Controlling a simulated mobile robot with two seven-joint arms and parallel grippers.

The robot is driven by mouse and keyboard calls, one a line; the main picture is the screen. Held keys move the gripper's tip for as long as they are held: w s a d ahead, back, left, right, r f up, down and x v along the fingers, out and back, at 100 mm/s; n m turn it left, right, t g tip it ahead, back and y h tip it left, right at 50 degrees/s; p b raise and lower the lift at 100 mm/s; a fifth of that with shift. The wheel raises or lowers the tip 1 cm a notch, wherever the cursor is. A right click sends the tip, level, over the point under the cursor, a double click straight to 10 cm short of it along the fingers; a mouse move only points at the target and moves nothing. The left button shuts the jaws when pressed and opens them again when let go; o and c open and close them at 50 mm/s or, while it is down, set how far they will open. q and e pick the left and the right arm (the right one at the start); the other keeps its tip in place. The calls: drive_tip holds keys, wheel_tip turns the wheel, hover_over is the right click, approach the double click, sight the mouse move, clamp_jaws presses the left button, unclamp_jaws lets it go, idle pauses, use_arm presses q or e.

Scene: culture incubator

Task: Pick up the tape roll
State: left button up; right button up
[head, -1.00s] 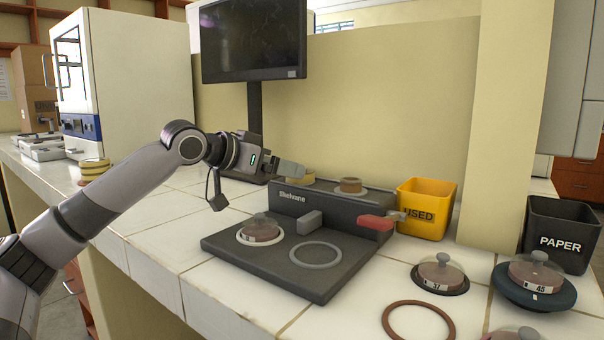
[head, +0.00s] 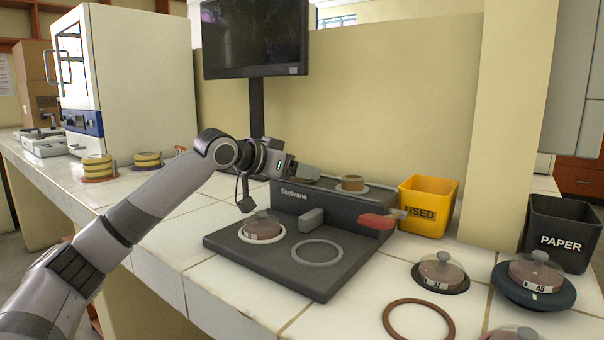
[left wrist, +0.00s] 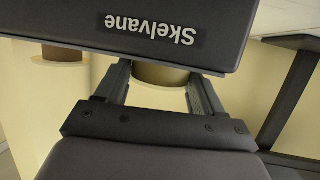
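A tan tape roll (left wrist: 160,76) sits on top of the dark Skelvane device (left wrist: 110,50), at its left end in the head view. In the left wrist view my left gripper (left wrist: 162,82) is open with one finger on either side of this roll. I cannot tell whether the fingers touch it. In the head view my left gripper (head: 304,170) is at the device's upper left and mostly hides that roll. A second, browner roll (head: 352,183) stands on the device's top to the right; it also shows in the left wrist view (left wrist: 62,53). My right gripper is not in view.
The device's base (head: 290,272) holds a lidded dish (head: 261,228) and an empty ring (head: 317,253). A yellow USED bin (head: 428,205) and black PAPER bin (head: 560,235) stand right. A monitor (head: 255,40) stands behind.

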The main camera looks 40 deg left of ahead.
use_arm(q)
drive_tip(key=c, duration=0.4)
drive_tip(key=shift+c, duration=0.3)
drive_tip(key=shift+r, duration=0.1)
drive_tip(key=shift+r, duration=0.3)
wheel_tip(320, 180, up, 19)
drive_tip(key=p, duration=0.9)
drive_tip(key=shift+r, duration=0.15)
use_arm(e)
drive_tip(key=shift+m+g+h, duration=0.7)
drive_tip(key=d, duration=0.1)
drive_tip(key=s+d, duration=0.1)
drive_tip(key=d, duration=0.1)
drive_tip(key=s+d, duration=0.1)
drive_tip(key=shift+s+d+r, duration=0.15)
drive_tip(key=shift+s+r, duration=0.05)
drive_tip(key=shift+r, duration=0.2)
